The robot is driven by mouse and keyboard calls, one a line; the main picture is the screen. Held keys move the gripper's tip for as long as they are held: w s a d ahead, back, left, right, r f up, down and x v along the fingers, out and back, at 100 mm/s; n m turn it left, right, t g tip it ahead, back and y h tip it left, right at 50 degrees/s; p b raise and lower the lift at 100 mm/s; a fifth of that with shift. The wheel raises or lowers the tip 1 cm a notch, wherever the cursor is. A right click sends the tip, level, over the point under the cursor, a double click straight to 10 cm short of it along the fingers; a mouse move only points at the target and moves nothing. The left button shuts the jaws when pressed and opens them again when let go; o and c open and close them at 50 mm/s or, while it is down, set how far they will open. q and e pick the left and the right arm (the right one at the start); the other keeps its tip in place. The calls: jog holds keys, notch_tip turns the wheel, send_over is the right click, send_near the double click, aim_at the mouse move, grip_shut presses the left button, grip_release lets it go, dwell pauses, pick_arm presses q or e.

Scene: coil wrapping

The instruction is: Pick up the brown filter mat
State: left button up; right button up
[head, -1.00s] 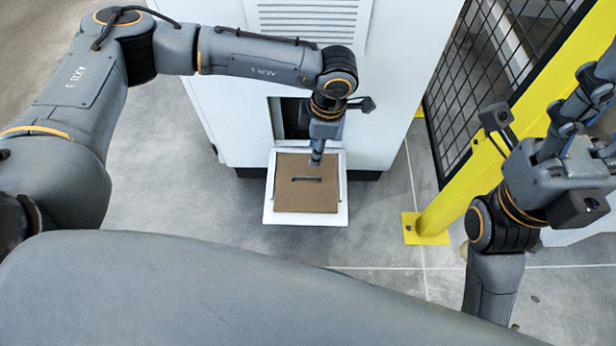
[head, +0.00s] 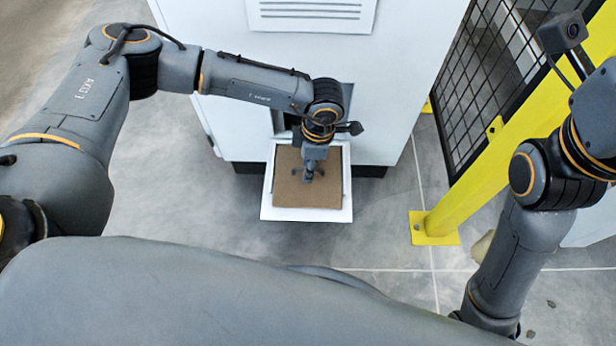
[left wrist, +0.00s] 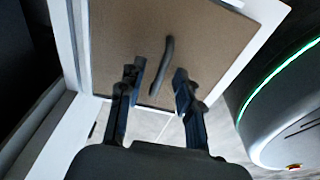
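The brown filter mat (head: 320,193) lies in a white tray-like frame (head: 306,215) at the front of the white cabinet. A dark handle (left wrist: 162,65) stands on the mat. My left gripper (head: 308,177) is over the mat at the handle. In the left wrist view its two fingers (left wrist: 158,82) are spread apart, one on each side of the handle, and do not visibly touch it. My right arm is at the right of the head view; its gripper fingers are out of the frame.
The white cabinet (head: 395,70) rises behind the tray, with a dark opening behind my left wrist. A yellow post (head: 470,185) and black mesh fence (head: 478,85) stand to the right. Grey floor (head: 375,240) in front of the tray is clear.

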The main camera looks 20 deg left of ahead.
pick_arm(q)
jog(key=shift+c, duration=0.3)
grip_shut()
